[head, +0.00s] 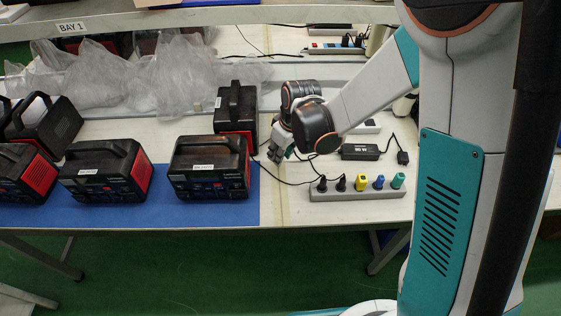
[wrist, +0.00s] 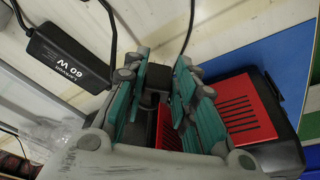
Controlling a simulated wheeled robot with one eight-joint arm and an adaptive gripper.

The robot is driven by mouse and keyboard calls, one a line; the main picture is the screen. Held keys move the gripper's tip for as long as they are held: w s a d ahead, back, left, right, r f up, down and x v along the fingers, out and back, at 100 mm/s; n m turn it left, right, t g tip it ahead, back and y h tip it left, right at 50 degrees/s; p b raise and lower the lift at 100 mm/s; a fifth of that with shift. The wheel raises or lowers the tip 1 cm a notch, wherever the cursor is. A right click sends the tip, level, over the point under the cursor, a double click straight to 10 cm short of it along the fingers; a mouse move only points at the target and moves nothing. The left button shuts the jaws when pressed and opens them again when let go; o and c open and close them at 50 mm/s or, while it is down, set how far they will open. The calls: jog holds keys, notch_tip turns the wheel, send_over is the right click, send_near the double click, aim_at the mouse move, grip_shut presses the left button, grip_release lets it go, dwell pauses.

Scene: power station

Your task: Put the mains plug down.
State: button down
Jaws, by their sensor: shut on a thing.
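My gripper (head: 278,156) is low over the white bench, just right of the blue mat's edge, between a black-and-red power station (head: 208,168) and the power strip (head: 350,194). In the wrist view its teal fingers (wrist: 160,92) are closed around a small black block, which appears to be the mains plug (wrist: 155,76). A thin black cord runs near the gripper towards the strip in the head view. The plug is hidden by the gripper there, and I cannot tell whether it touches the bench.
The strip holds several plugs, black, yellow, blue and green. A black adapter (head: 360,152) lies behind it. More power stations stand on the blue mat (head: 150,213) to the left, and clear plastic bags (head: 150,72) lie behind. Some bare bench shows between mat and strip.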

jog(key=shift+f+b, duration=0.55)
jog(key=shift+f, duration=1.15)
jog(key=shift+f+b, duration=0.4)
jog(key=c, duration=1.3)
grip_release()
jog(key=shift+r, duration=0.1)
